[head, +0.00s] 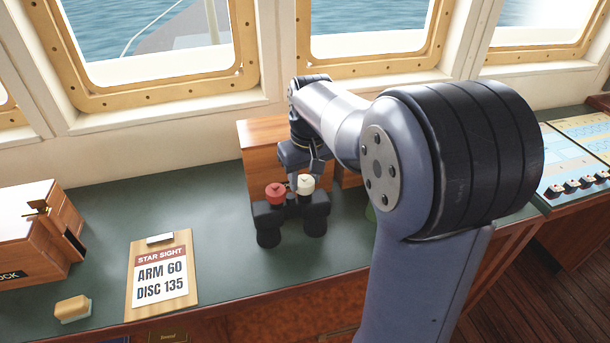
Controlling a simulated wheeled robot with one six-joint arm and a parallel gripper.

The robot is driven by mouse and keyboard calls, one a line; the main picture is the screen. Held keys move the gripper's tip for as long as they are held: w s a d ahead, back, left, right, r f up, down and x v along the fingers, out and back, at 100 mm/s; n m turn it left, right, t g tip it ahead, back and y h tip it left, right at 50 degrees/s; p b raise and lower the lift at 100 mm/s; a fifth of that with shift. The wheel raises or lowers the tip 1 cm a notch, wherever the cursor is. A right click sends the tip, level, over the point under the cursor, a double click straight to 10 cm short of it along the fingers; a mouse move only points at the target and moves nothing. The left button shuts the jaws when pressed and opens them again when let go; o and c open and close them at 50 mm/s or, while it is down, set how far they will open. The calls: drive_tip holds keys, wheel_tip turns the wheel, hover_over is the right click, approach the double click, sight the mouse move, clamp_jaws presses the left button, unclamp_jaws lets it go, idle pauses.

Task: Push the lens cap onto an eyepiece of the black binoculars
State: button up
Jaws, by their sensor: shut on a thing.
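The black binoculars (268,225) stand on the green counter with their eyepieces up. A red cap (275,193) is at the top of the left eyepiece. A white lens cap (306,184) is at the top of the right eyepiece. My gripper (301,182) points down from behind and is shut on the white cap. The fingers are small and partly hidden by the cap. I cannot tell whether the white cap is seated on the eyepiece or just touches it.
A wooden box (262,135) stands close behind the binoculars. A clipboard (161,275) reading "ARM 60 DISC 135", a sponge-like block (72,308) and a wooden case (40,232) are on the left. The counter (205,205) between is clear. My arm hides the right side.

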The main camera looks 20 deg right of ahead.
drive_tip(key=shift+f, duration=0.1)
idle(0.3)
drive_tip(key=o, duration=1.4)
drive_tip(key=shift+r+p, duration=3.15)
drive_tip(key=shift+r, duration=0.4)
drive_tip(key=shift+f, duration=0.15)
wheel_tip(320, 180, down, 7)
drive_tip(key=b, duration=0.6)
drive_tip(key=shift+r, duration=0.2)
